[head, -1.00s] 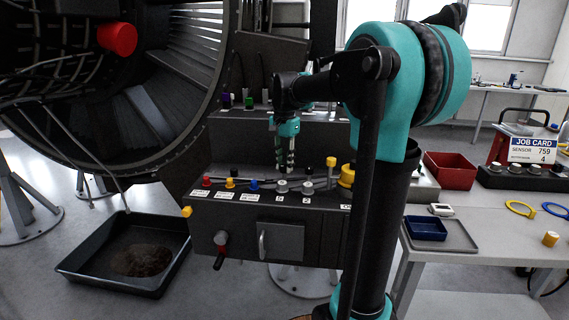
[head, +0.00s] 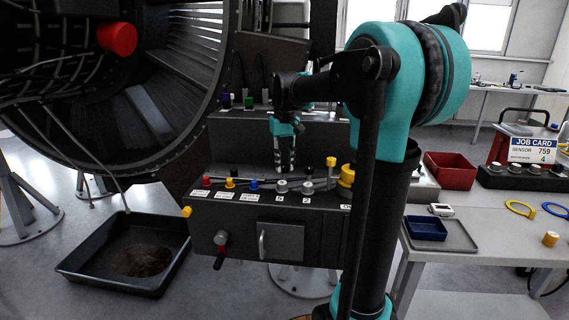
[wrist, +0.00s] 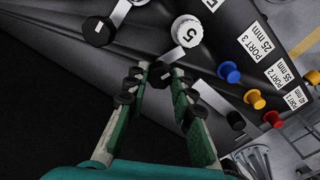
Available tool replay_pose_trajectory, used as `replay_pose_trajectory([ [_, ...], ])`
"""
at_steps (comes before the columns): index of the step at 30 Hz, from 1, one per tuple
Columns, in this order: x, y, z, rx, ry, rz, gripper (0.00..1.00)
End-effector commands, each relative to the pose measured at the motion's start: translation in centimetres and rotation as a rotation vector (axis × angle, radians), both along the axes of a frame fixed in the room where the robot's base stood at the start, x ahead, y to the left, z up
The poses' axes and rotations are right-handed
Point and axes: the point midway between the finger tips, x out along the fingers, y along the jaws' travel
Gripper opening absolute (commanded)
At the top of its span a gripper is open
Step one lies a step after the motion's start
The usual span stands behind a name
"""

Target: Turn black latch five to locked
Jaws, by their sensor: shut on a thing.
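Latch five has a pale round hub marked 5 (wrist: 187,30) in the wrist view. A short pale lever runs from the hub to a black knob (wrist: 160,74). My gripper (wrist: 158,80) has its two fingertips on either side of this knob and is shut on it. In the head view, my gripper (head: 286,168) points down at the top of the dark bay box, just behind the grey latch hub (head: 282,187). The fingers hide the black knob there. I cannot read the locked or unlocked marks.
Another black knob (wrist: 98,31) on a pale lever lies left of latch five. A further dark knob (wrist: 236,120) lies right of the fingers. Blue (wrist: 229,72), yellow (wrist: 255,99) and red (wrist: 273,119) plugs stand along the labelled port edge. A yellow cap (head: 346,176) stands at the right.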

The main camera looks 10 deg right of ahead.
Motion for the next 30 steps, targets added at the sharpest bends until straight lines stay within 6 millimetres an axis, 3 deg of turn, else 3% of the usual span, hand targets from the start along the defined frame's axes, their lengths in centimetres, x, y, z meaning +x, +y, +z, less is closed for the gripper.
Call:
replay_pose_trajectory([
  [12, 0.04, 0.0, 0.03, 0.0, -0.001, 0.263, 0.0],
  [30, 0.04, 0.0, 0.03, 0.0, -0.001, 0.335, 0.0],
])
